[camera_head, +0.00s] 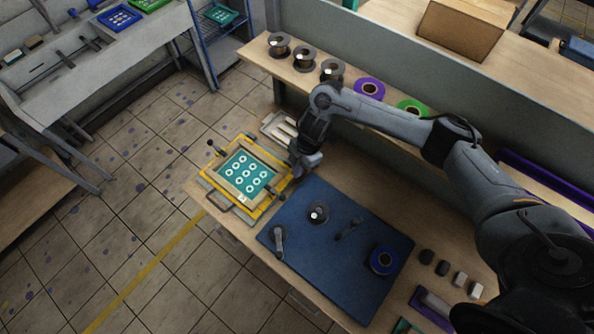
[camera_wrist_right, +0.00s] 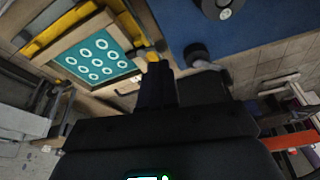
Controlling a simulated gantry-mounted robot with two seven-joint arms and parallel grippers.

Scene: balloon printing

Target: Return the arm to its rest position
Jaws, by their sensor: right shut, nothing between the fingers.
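My right arm reaches in from the right in the head view. Its gripper (camera_head: 302,170) hangs over the table between the yellow screen frame and the blue mat, with its fingers closed and empty. In the wrist view the fingers (camera_wrist_right: 157,80) show as one dark closed block below the frame. The screen frame (camera_head: 208,184) holds a teal panel (camera_head: 245,173) with several white rings, also seen in the wrist view (camera_wrist_right: 98,56). My left gripper does not show.
On the blue mat (camera_head: 330,285) lie a dark spool (camera_head: 318,214), a blue tape roll (camera_head: 384,260) and two small tools. Small grey blocks (camera_head: 443,268) line its right side. Spools (camera_head: 304,57) and a purple roll (camera_head: 369,89) stand on the shelf behind.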

